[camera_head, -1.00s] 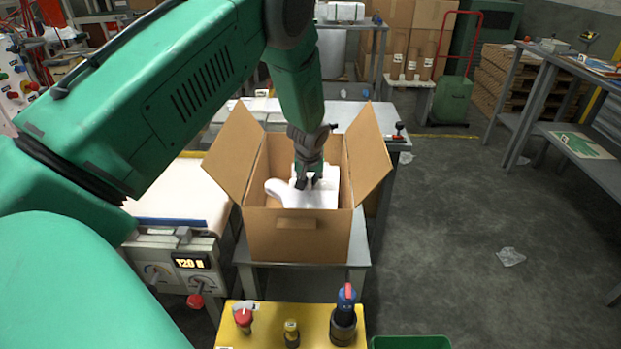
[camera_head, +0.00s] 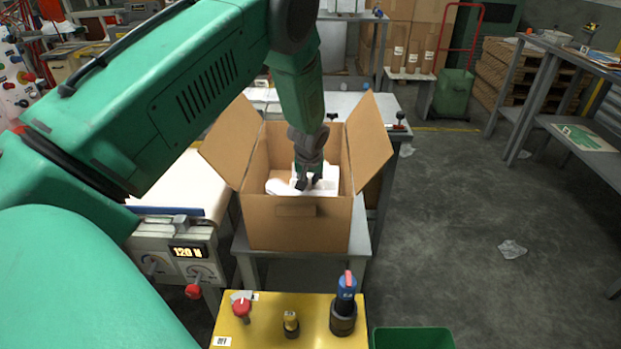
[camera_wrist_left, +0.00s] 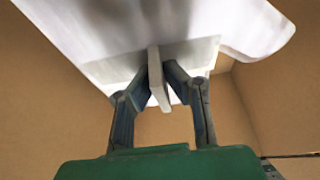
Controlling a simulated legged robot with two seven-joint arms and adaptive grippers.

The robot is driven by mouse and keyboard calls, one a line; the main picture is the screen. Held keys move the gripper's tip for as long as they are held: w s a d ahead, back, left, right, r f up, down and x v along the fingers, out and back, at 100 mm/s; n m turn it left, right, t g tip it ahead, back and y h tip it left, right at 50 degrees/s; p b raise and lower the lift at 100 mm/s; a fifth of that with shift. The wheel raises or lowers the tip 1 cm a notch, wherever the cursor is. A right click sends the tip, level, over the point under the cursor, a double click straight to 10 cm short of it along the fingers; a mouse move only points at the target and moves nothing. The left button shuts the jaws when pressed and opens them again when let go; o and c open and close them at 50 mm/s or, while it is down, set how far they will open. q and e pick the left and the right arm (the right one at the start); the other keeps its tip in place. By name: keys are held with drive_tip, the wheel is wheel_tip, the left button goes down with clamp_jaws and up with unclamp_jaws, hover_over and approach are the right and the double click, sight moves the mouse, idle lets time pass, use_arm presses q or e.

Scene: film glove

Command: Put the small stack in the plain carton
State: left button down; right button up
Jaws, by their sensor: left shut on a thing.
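The plain carton (camera_head: 298,232) is an open brown cardboard box with its flaps spread, standing on a grey table. My left gripper (camera_head: 308,183) reaches down inside it from above. It is shut on the small stack (camera_head: 325,178), a white, thin, film-like bundle, inside the carton's walls. In the left wrist view the fingers (camera_wrist_left: 160,82) pinch a thin upright part of the white stack (camera_wrist_left: 190,25), with the carton's brown walls (camera_wrist_left: 45,100) around it. The front wall hides the stack's underside, so I cannot tell whether it touches the carton floor. My right gripper is not in view.
A yellow table (camera_head: 270,325) with red, yellow and blue-topped tools stands in front. A green bin (camera_head: 412,338) is to its right. A machine with a display (camera_head: 188,252) is left of the carton. The floor at right is open, with a crumpled scrap (camera_head: 512,249).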

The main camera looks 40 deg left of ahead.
use_arm(q)
drive_tip(key=shift+f+b, duration=2.2)
drive_tip(key=shift+f, duration=1.45)
drive_tip(key=c, duration=1.6)
unclamp_jaws()
drive_tip(key=shift+r, duration=0.1)
drive_tip(key=shift+r, duration=0.2)
wheel_tip(320, 180, up, 8)
drive_tip(key=shift+r, duration=0.65)
